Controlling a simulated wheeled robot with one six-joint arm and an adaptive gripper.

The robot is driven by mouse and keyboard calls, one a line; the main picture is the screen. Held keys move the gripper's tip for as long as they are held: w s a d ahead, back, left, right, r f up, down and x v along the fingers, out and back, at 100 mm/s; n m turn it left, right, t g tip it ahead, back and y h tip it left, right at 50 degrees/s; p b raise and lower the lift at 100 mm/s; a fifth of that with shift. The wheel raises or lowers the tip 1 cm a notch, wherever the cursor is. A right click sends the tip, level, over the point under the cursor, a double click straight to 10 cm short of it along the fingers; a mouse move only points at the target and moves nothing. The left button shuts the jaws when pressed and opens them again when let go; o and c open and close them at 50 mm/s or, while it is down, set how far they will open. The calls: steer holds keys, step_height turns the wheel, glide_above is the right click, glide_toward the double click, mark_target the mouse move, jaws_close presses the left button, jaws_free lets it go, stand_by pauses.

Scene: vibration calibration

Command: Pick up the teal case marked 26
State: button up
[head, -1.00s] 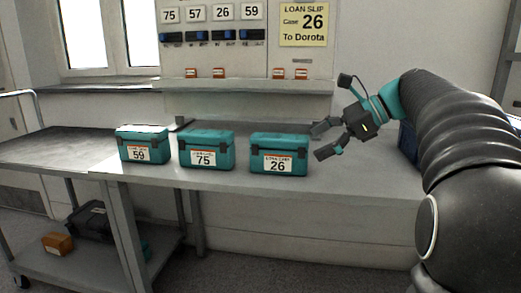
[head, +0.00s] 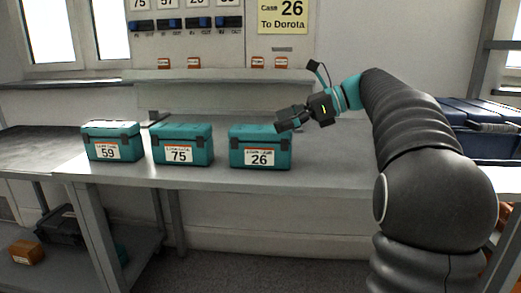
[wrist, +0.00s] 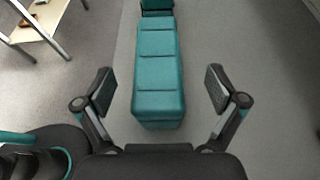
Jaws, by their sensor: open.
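The teal case marked 26 (head: 250,148) stands upright on the grey bench, rightmost of three similar cases. My gripper (head: 284,120) is at its upper right in the head view, with fingertips close to the lid's right end. Whether they touch it cannot be told. In the wrist view my gripper (wrist: 159,82) is open and empty, fingers spread to either side of a long ridged teal top, which looks like case 26 (wrist: 158,85) seen end-on. Its label is hidden there. The loan slip (head: 282,15) on the wall reads Case 26, To Dorota.
Teal cases marked 75 (head: 182,138) and 59 (head: 110,136) stand in a row to the left. A raised shelf (head: 215,75) runs behind them. The bench (head: 330,178) is clear right of case 26. Dark blue cases (head: 475,128) are behind my arm.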

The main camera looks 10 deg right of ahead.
mark_target(261, 127)
steer(key=shift+s+b+x, duration=0.2)
steer(key=shift+b+x, duration=0.55)
steer(key=shift+x, duration=1.9)
steer(key=shift+r, duration=0.1)
steer(key=c, duration=1.7)
steer(key=shift+o, duration=0.2)
